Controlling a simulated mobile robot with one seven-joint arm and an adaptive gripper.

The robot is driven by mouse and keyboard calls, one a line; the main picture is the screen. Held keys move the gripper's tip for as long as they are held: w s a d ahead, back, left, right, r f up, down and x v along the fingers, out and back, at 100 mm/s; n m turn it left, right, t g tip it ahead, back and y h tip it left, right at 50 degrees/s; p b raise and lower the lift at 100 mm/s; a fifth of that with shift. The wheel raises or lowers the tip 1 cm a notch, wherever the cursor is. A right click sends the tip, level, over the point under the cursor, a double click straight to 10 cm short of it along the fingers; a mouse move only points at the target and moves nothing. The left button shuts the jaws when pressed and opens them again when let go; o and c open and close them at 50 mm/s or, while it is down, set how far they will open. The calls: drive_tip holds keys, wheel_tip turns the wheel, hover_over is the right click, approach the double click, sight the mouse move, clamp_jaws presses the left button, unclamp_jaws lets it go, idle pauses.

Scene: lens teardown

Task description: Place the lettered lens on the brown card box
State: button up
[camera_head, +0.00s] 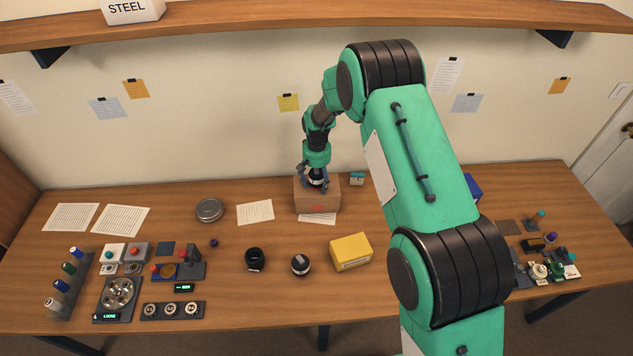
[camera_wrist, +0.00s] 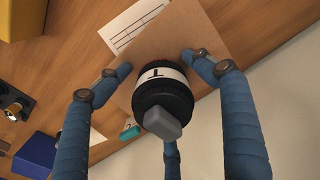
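The lettered lens (camera_wrist: 163,100) is black with a white band showing a T-like letter and a grey block on its near end. It stands on the brown card box (camera_head: 318,199), whose top also shows in the wrist view (camera_wrist: 185,25). My gripper (camera_head: 315,178) is over the box with its fingers around the lens. In the wrist view, the blue fingers of my gripper (camera_wrist: 158,68) are spread, with gaps on the left and right sides of the lens. The third finger is partly hidden behind the lens. In the head view the lens (camera_head: 316,180) is largely covered by the fingers.
Two more dark lenses (camera_head: 255,258) (camera_head: 300,265) stand at the front middle, near a yellow box (camera_head: 351,252). A small teal-and-white item (camera_head: 357,178) is right of the card box. Paper sheets (camera_head: 255,212) lie left of it. A shelf (camera_head: 250,22) hangs above.

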wheel_tip(320, 180, up, 13)
drive_tip(key=shift+w+r, duration=0.1)
idle(0.5)
idle(0.7)
drive_tip(key=shift+r, duration=0.35)
drive_tip(key=s+d+r+t, duration=0.1)
drive_tip(key=s+d+r, duration=0.3)
drive_tip(key=s+r, duration=0.8)
drive_tip(key=s+d+r+t, duration=0.2)
drive_tip(key=s+d+r, duration=0.45)
drive_tip(key=r, duration=0.95)
drive_tip(key=s+d+r+t, duration=0.1)
drive_tip(key=s+r, duration=0.1)
drive_tip(key=s, duration=1.3)
drive_tip(key=s+d+r+t, duration=0.1)
drive_tip(key=s+d+r, duration=0.1)
drive_tip(key=s, duration=1.3)
drive_tip(key=shift+d+t, duration=0.25)
drive_tip(key=shift+t, duration=0.05)
drive_tip(key=shift+s+f, duration=0.1)
